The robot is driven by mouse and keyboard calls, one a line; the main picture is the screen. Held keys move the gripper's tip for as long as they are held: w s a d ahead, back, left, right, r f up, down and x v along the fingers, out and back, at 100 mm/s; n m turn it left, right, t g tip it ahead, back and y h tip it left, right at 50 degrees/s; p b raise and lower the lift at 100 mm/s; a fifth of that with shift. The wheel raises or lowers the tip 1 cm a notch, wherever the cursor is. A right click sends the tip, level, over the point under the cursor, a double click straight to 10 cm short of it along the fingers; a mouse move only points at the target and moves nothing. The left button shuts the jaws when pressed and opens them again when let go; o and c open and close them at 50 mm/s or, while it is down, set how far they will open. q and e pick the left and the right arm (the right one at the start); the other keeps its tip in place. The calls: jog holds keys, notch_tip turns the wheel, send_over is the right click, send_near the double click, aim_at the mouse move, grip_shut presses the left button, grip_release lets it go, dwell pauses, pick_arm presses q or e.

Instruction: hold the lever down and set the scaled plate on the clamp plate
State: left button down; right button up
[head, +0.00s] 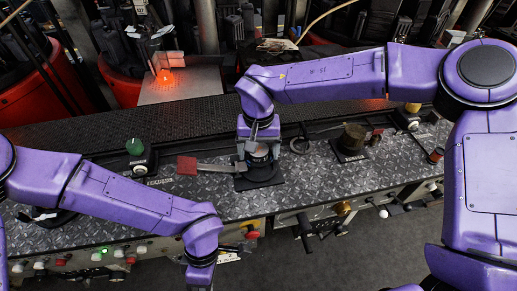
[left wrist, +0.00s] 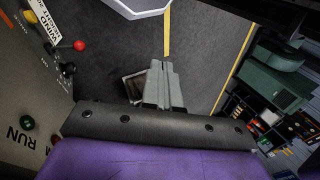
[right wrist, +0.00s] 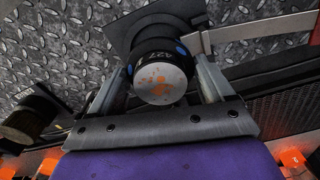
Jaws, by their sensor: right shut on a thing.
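My right gripper (head: 260,150) is shut on a round black piece with white figures around its side, seemingly the scaled plate (right wrist: 162,68). Its grey end face has orange specks. It is over a black square base (head: 262,180), seemingly the clamp plate; whether the two touch is hidden. A flat grey bar with a red end (head: 187,165), perhaps the lever, runs left from there. The bar also shows in the right wrist view (right wrist: 262,28). My left gripper (left wrist: 165,85) looks shut and empty, above the floor in front of the bench; its fingertips are not clear in the head view.
A dark cylinder (head: 353,138) stands on the tread-plate bench right of my right gripper. A green knob (head: 135,146) is on the left. Knobs and levers line the front panel, including a red ball knob (left wrist: 79,45). A glowing orange spot (head: 164,76) lies behind.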

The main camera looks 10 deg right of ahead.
pick_arm(q)
jog(key=d+r+n+g+h, duration=0.15)
jog(key=d+r+h, duration=0.25)
jog(key=d+r, duration=0.6)
pick_arm(e)
jog(key=shift+r, duration=0.1)
pick_arm(q)
notch_tip(320, 180, up, 13)
jog(key=n+t+y, duration=0.2)
jog(key=n+t, duration=0.5)
jog(key=n, duration=0.6)
send_over(187, 164)
jog(key=shift+s, duration=0.1)
jog(key=shift+f, duration=3)
